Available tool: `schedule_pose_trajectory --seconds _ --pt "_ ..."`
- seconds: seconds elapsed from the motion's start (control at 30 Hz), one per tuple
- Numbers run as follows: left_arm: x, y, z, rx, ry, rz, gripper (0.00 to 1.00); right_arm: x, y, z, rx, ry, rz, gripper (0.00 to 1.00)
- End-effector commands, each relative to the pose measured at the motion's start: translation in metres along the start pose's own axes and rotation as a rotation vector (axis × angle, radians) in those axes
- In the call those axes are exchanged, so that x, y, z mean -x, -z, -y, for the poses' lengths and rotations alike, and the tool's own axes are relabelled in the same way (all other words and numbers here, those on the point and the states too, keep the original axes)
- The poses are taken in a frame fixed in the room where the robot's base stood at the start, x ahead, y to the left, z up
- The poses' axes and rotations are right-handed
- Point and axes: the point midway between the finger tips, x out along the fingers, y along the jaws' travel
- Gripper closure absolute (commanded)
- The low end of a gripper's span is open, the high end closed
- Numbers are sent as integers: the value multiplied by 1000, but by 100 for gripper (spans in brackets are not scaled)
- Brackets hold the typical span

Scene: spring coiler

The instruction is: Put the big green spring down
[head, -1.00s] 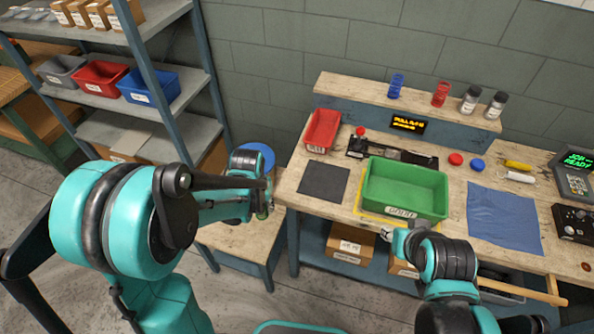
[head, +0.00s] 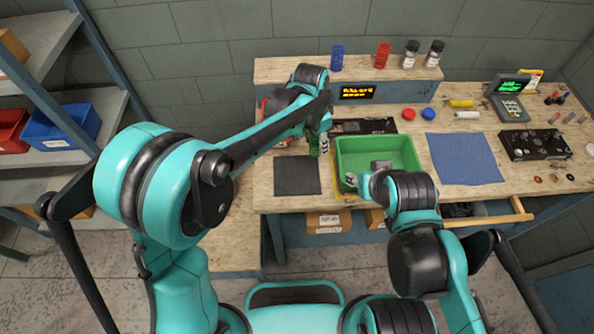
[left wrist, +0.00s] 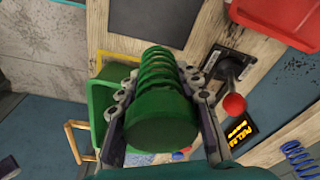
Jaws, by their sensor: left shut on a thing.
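The big green spring (left wrist: 160,100) is held between both fingers of my left gripper (left wrist: 162,112) in the left wrist view, its solid round end facing the camera. In the head view, the left gripper (head: 318,146) and a bit of the green spring (head: 313,147) are over the workbench, behind the dark mat (head: 297,176) and left of the green bin (head: 345,150). I cannot tell whether the spring touches anything below. My right gripper (head: 362,183) is at the green bin's front edge; its fingers are too unclear to read.
The red-knobbed lever (left wrist: 234,104) and lit display (head: 358,92) are near the left gripper. A blue spring (head: 337,57), a red spring (head: 382,55) and two jars stand on the raised shelf. A blue cloth (head: 465,158) lies right of the bin. The dark mat is bare.

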Motion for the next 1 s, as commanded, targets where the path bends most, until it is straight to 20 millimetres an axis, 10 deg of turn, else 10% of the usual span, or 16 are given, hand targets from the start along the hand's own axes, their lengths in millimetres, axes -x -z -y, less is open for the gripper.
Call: schedule_pose_trajectory --seconds 0.2,0.63,1.0 --pt "5 15 -13 -95 -13 -1 99 1 1 0 0 0 0 60" --pt "-39 -77 21 -93 -13 -3 99 -19 -14 0 0 0 0 60" --pt "-63 -98 28 -97 -13 -2 99 -28 -20 0 0 0 0 60"
